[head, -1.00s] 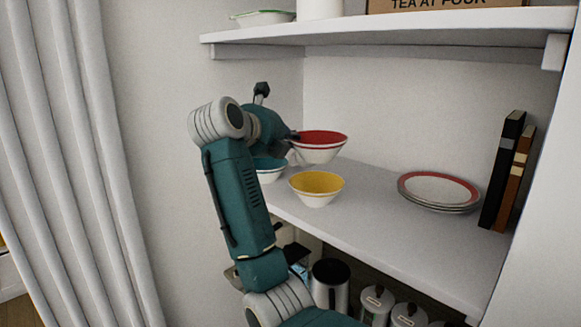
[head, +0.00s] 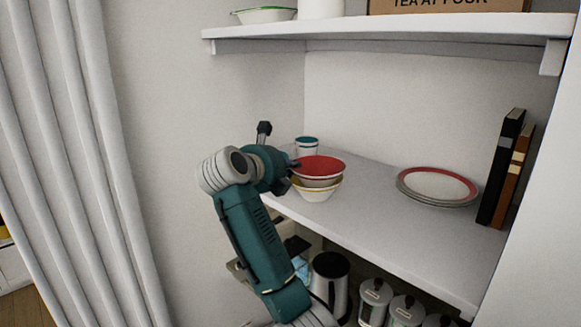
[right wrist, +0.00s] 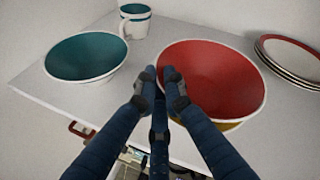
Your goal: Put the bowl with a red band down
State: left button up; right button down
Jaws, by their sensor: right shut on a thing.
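The bowl with a red band (head: 320,167) has a red inside and a white outside. My right gripper (head: 291,171) is shut on its left rim. In the right wrist view the gripper's fingertips (right wrist: 161,76) pinch the rim of this bowl (right wrist: 214,80). The bowl is upright, directly over a yellow bowl (head: 317,193) on the shelf. Only a sliver of the yellow bowl (right wrist: 226,126) shows under it in the right wrist view. I cannot tell whether the red bowl rests in the yellow one or hangs just above it. My left gripper is not in view.
A teal bowl (right wrist: 86,55) and a white mug with a teal band (right wrist: 134,24) stand left of the red bowl. Red-rimmed plates (head: 437,186) and books (head: 507,170) stand to the right. An upper shelf (head: 390,31) overhangs. The shelf's front right (head: 400,228) is clear.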

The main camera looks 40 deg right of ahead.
jog(key=shift+f, duration=0.25)
jog(key=c, duration=2.1)
grip_release()
jog(key=shift+r, duration=0.15)
jog(key=shift+r+p, duration=0.3)
jog(key=shift+r, duration=0.05)
jog(key=shift+b+v, duration=2.1)
jog(key=shift+v, duration=3.85)
